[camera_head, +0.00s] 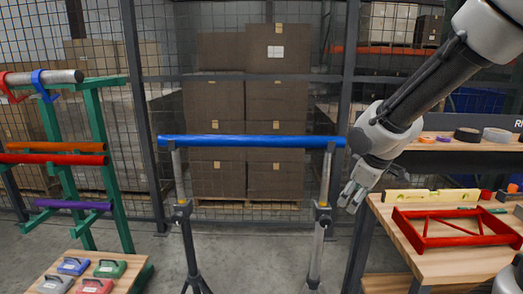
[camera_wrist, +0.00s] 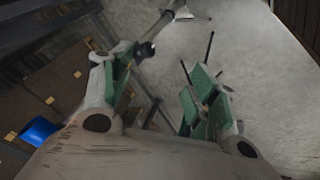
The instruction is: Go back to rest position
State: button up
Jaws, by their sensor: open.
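My gripper (camera_head: 353,196) hangs from the arm on the right side of the head view. It is just left of the wooden workbench (camera_head: 450,262) and right of the blue bar's right-hand stand. In the wrist view my gripper (camera_wrist: 166,78) has its two green-padded fingers spread apart. Nothing is held between them; bare floor and part of a stand show beyond.
A blue bar (camera_head: 250,141) rests on two stands (camera_head: 322,215), close to my gripper. The workbench carries a red frame (camera_head: 425,240) and a yellow level (camera_head: 440,195). A green rack (camera_head: 100,150) stands left. Floor (camera_head: 255,260) between the stands is clear.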

jog(key=s+d+r+m, duration=0.4)
jog(key=s+d+r, duration=0.1)
jog(key=s, duration=0.5)
jog(key=s+d+r+m, duration=0.5)
jog(key=s+d, duration=0.1)
jog(key=s, duration=0.3)
jog(key=shift+s+g+h, duration=0.3)
jog(key=shift+s, duration=0.05)
jog(key=shift+d, duration=0.1)
